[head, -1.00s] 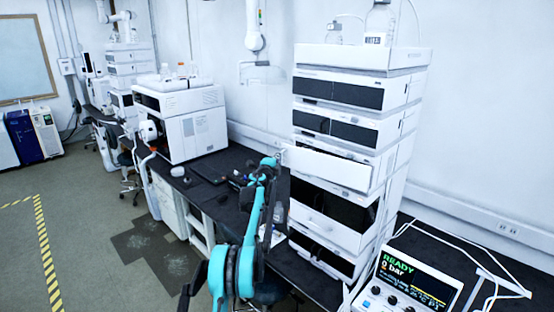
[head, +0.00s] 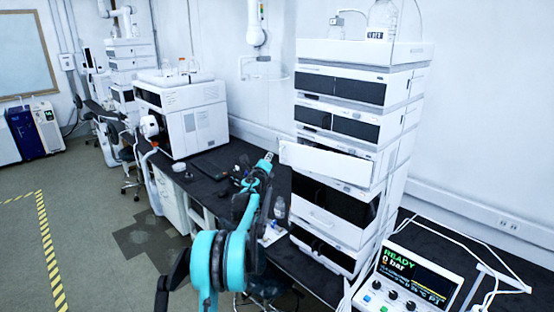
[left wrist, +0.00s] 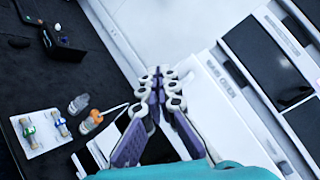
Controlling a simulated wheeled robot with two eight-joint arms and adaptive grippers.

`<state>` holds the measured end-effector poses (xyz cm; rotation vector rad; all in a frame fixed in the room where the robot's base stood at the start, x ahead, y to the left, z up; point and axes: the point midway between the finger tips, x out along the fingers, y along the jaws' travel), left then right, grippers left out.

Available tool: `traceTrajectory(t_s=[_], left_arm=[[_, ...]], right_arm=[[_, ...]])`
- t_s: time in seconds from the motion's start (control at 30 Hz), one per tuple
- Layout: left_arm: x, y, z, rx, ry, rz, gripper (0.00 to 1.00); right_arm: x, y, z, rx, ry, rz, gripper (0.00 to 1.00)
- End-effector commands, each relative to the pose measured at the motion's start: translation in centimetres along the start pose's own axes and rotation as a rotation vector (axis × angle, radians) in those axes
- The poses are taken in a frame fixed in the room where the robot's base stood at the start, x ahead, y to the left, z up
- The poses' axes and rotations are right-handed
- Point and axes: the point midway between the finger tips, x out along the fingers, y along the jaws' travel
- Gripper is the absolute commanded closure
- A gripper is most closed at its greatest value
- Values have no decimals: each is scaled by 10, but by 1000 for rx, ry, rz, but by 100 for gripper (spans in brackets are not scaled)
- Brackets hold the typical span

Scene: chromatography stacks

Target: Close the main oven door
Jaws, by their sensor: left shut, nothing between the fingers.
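The instrument stack (head: 362,55) stands on the black bench at the right of the head view. A white door panel (head: 325,165) at its middle sits angled out from the front, apparently the open oven door. It hides part of the stack behind it. My left gripper (head: 267,158) is shut and empty, to the left of the panel with a small gap in the picture. In the left wrist view, my left gripper (left wrist: 163,72) has its fingertips together, beside a white panel (left wrist: 225,90) that looks like the door. Contact cannot be told. My right gripper is not in view.
A controller with a READY screen (head: 415,275) and white cables stands at the lower right. A white tray with small vials (left wrist: 45,132) lies on the bench. A boxy white instrument (head: 185,115) stands further back. Floor at the left is clear.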

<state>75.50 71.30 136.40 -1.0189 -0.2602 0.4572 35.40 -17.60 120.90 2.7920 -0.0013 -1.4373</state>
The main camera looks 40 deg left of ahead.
Motion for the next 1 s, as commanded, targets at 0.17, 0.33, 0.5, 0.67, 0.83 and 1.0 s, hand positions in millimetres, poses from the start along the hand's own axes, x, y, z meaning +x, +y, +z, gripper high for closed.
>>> traceTrajectory(t_s=[0.17, 0.33, 0.5, 0.67, 0.83, 1.0], left_arm=[[-53, -26, -42, 499, -75, 75, 100], [-99, -33, -64, 853, -101, 162, 100], [-121, -33, -72, 1016, -102, 207, 100], [-112, -32, -70, 1038, -102, 214, 100], [-81, -28, -64, 1036, -102, 214, 100], [-44, -23, -57, 1034, -102, 213, 100]], right_arm=[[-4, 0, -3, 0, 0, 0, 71], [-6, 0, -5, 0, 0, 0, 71], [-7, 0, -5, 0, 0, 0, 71], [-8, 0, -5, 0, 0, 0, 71], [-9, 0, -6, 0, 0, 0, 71], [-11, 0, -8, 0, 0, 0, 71]])
